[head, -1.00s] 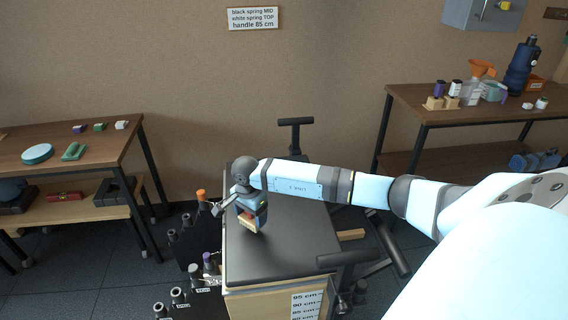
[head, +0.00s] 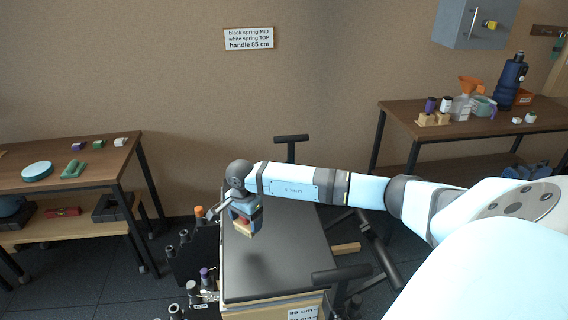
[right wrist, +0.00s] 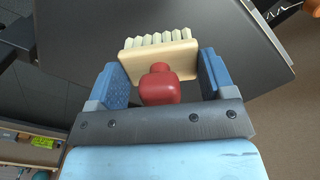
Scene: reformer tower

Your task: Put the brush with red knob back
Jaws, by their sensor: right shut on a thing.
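The brush with the red knob is held in my right gripper (head: 244,213), whose jaws are shut on it. In the right wrist view the red knob (right wrist: 160,86) lies between the two blue fingers, with the pale wooden block (right wrist: 158,60) and cream bristles beyond it. In the head view the brush (head: 245,230) hangs a little above the black top (head: 280,262) of the box in the middle, near its left side, with a shadow below. My left gripper is not in view.
A wooden table (head: 110,155) at left carries a teal disc (head: 37,171), a green item and small blocks. A table (head: 400,108) at right holds spools, bottles and an orange funnel. Several upright posts with knobs stand left of the box. A T-shaped handle (head: 291,140) rises behind it.

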